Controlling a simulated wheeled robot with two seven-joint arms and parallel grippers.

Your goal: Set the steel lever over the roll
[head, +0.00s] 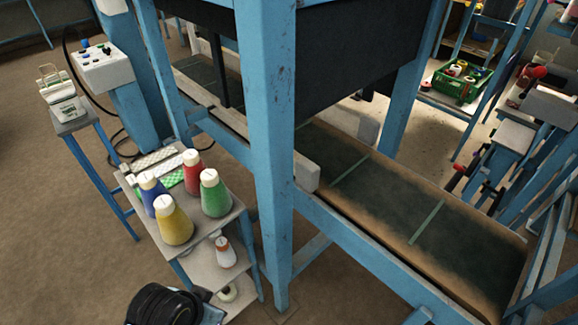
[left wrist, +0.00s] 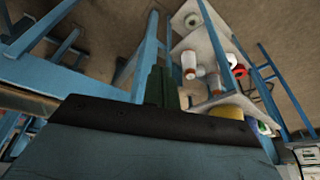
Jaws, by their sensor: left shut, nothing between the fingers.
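I cannot make out the steel lever or the roll for certain in either view. At the right of the head view stand blue frames with a pale block (head: 550,105), a red part (head: 532,73) and dark rods with red parts, too small to tell apart. My left gripper (left wrist: 160,86) shows in the left wrist view as dark green fingers, shut and empty, in front of blue frame legs and a shelf. A black rounded part of my left arm shows at the bottom of the head view. My right gripper is in neither view.
A small shelf stand (head: 228,268) holds yellow, green, red and blue thread cones. A blue post (head: 267,140) and a belt conveyor (head: 400,205) fill the middle. A control box (head: 103,66) stands at upper left, and a green crate (head: 457,84) at upper right.

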